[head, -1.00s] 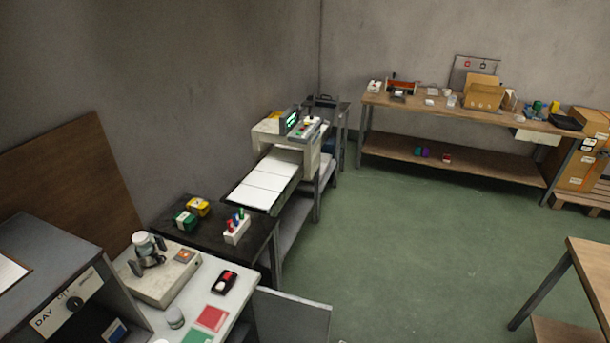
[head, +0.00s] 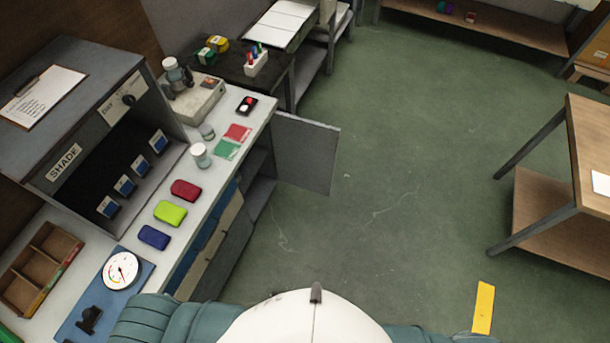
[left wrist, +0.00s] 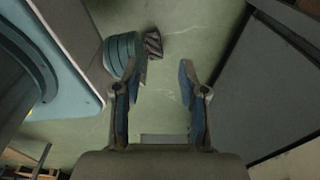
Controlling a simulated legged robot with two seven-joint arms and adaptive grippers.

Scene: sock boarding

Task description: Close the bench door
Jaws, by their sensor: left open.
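The bench door (head: 308,155) is a flat grey panel on the far end of the white-topped bench (head: 232,178). It stands open, swung out to the right over the green floor. A dark bench opening with a shelf (head: 260,190) shows beside it. My left gripper (left wrist: 160,75) is open and empty in the left wrist view, with floor behind its fingers. A large dark grey panel (left wrist: 275,90) stands to its right there; I cannot tell whether it is the door. Neither gripper shows in the head view, and my right gripper is not in view.
The bench top holds red, lime and blue blocks (head: 170,213), jars (head: 200,155), a dial gauge (head: 122,270) and a grey shade cabinet (head: 85,110). A wooden table (head: 590,150) stands at the right. The green floor between is clear, with a yellow strip (head: 484,307).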

